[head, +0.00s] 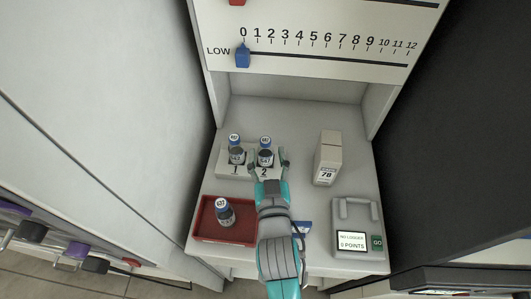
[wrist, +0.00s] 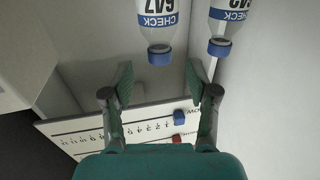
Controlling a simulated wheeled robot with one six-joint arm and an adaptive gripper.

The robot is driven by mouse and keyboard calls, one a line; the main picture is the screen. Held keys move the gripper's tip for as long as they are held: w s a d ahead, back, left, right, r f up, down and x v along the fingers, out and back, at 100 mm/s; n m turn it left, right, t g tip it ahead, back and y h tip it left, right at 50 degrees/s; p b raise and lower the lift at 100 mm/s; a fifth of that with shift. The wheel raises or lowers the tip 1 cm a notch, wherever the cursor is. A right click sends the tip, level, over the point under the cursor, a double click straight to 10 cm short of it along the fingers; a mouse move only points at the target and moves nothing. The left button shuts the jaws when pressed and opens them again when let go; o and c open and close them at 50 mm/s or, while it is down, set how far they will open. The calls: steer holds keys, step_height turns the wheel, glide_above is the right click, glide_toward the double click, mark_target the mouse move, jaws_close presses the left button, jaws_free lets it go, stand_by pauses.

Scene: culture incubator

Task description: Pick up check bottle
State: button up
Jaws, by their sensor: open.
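Two check bottles with blue caps stand upright at the back left in the head view, on white holders marked 1 and 2. The bottle at 2 (head: 265,146) is beside the bottle at 1 (head: 236,148). My gripper (head: 269,161) is open at the bottle at 2, with a finger showing to its right. In the wrist view, which is upside down, the open gripper (wrist: 159,82) has one CHECK-labelled bottle (wrist: 158,20) ahead, in line with the gap between its fingers. The other CHECK-labelled bottle (wrist: 230,22) is to the right. Contact cannot be told.
A red tray (head: 237,235) at the front left holds another blue-capped bottle (head: 224,211). A device reading "NO LOGGER 0 POINTS" (head: 356,225) sits front right. A scale panel with a blue slider (head: 243,56) is above.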

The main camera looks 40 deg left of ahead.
mark_target(266, 146)
steer(key=x, duration=0.5)
jaws_close()
